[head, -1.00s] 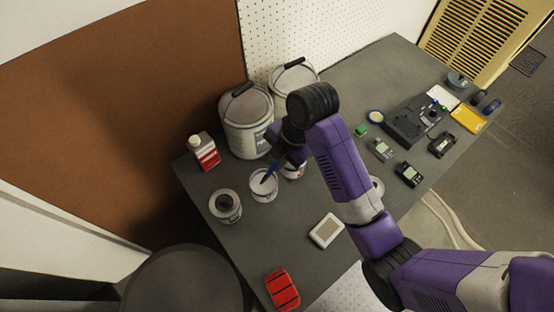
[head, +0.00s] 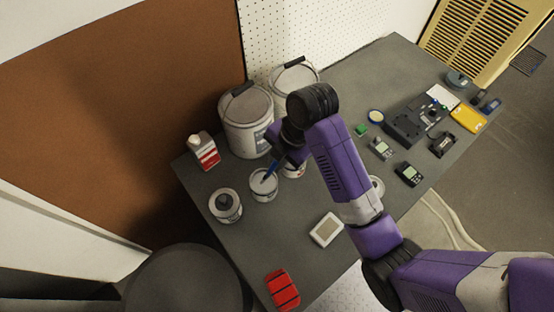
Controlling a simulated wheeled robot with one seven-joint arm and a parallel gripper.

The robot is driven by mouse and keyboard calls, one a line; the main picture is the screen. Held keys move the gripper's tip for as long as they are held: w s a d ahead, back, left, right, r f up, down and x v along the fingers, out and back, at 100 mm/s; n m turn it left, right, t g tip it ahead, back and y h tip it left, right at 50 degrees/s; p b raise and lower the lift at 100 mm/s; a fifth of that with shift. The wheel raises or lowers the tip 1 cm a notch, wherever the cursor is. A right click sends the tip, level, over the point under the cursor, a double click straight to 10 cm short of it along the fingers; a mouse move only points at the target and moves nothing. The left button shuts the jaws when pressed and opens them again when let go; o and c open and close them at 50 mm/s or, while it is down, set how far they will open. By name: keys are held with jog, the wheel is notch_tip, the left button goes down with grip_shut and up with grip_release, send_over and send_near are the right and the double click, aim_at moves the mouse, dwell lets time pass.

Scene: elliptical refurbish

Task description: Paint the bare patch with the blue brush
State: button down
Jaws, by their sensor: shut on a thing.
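My gripper (head: 280,157) is shut on a blue brush (head: 270,171) and holds it tilted, tip down, over a small open white can (head: 263,185). The brush tip is at or just inside the can's mouth; I cannot tell whether it touches the contents. My arm hides part of the gripper. A white-framed square panel with a beige middle (head: 326,230) lies flat on the grey table, to the lower right of the can. It may be the piece with the bare patch, but I cannot tell for sure.
Two large pails (head: 247,120) stand behind the can. A dark-lidded can (head: 225,206) and a red-and-white bottle (head: 203,151) are at left. A red case (head: 282,290) lies near the front edge. Meters and a yellow case (head: 468,119) sit at right. Table space around the panel is clear.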

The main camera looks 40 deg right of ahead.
dwell(0.4)
jog(key=shift+r+p, duration=2.8)
jog(key=shift+r, duration=0.7)
